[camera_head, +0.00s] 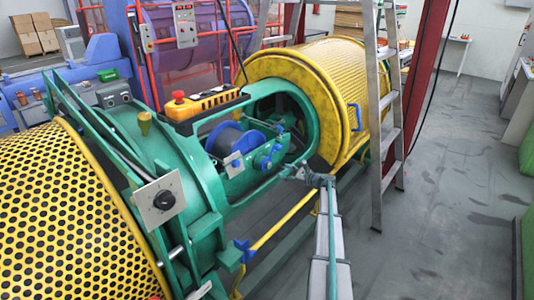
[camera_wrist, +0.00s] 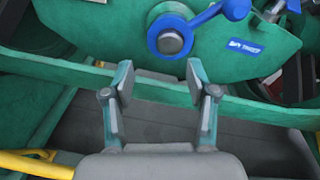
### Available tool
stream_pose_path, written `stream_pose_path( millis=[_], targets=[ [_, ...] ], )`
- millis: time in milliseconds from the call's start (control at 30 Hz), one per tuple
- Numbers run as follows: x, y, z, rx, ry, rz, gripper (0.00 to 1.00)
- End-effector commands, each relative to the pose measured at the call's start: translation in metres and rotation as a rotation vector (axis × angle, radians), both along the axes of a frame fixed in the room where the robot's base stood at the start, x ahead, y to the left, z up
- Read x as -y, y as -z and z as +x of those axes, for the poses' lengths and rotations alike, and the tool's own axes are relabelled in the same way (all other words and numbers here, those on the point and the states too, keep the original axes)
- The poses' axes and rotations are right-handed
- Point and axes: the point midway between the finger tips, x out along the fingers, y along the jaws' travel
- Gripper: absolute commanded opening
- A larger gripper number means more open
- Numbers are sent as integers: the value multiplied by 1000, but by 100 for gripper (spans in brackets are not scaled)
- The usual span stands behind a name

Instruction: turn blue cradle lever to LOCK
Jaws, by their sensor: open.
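The blue cradle lever (camera_wrist: 205,17) is at the top of the wrist view, on a green cradle plate (camera_wrist: 110,20). Its round hub has a grey bolt, and its arm runs up and to the right, partly cut off by the frame edge. It also shows in the head view (camera_head: 270,157), small, in the green frame's opening. My gripper (camera_wrist: 159,82) is open and empty, its two fingers apart below the lever hub in the wrist picture, not touching the lever. In the head view my gripper (camera_head: 302,172) is to the right of the lever, outside the opening.
A green rail (camera_wrist: 250,104) crosses behind my fingers. A small blue label (camera_wrist: 245,46) beside the lever is unreadable. A blue spool (camera_head: 235,139) sits in the cradle. Yellow perforated drums (camera_head: 65,215) flank the opening; a ladder (camera_head: 388,130) stands right.

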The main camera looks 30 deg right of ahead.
Motion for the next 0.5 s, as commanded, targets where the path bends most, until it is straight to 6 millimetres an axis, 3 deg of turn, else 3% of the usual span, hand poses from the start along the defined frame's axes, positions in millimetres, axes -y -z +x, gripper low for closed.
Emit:
stream_pose_path(
  millis=[33,100,200,300,500],
  targets=[
    [36,-14,9,26,28,29,58],
    [65,-34,10,54,58,67,58],
    [87,-51,10,79,78,99,58],
    [94,-58,13,87,85,111,58],
    [87,-59,35,87,85,112,58]
  ],
)
